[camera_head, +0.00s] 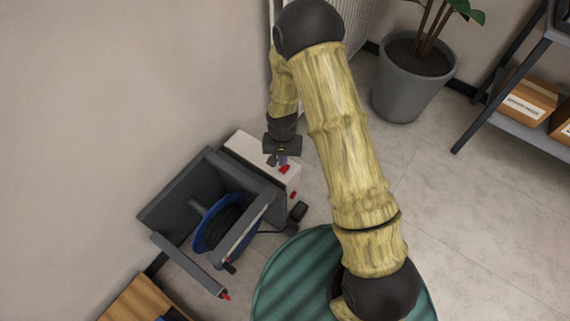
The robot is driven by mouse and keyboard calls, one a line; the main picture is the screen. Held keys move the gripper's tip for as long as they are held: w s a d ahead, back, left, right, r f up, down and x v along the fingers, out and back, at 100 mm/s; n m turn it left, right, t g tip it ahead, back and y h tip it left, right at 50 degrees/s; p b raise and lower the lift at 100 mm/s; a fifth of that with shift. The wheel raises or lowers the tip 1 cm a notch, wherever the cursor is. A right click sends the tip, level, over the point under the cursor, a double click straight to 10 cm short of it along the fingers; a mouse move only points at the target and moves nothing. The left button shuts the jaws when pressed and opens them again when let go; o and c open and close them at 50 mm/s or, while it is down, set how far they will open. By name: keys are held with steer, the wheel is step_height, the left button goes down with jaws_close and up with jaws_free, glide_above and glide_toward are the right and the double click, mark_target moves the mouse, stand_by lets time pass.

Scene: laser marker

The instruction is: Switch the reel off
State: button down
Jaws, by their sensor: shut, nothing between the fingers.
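The reel (215,224) is a blue and black drum in a dark grey frame on the floor, left of centre. A pale box (245,149) adjoins the frame's back right side. A red switch-like part (285,169) sits on the box's top near its right edge. Another small red part (293,195) is lower on its side. My gripper (277,161) points down at the box top, shut and empty, just left of the red part. I cannot tell whether it touches the box or the red part.
A grey plant pot (411,84) stands at the back, with a shelf (520,125) holding cardboard boxes to its right. A wooden surface (145,297) is at the lower left. A wall runs along the left. Floor at the right is clear.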

step_height(320, 180, up, 3)
steer(key=p, duration=0.2)
steer(key=shift+r+p, duration=0.2)
steer(key=shift+p, duration=0.15)
stand_by(0.4)
step_height(320, 180, up, 14)
steer(key=t, duration=0.1)
glide_above(283, 170)
steer(key=s+d, duration=0.3)
steer(key=d, duration=0.4)
steer(key=s+d+r+n+t+p, duration=0.2)
steer(key=s+d+r, duration=0.5)
steer(key=s+r, duration=0.35)
step_height(283, 170, up, 38)
steer(key=w+p, duration=0.1)
steer(key=p, duration=3.6)
steer(key=shift+a, duration=0.25)
steer(key=shift+f, duration=0.1)
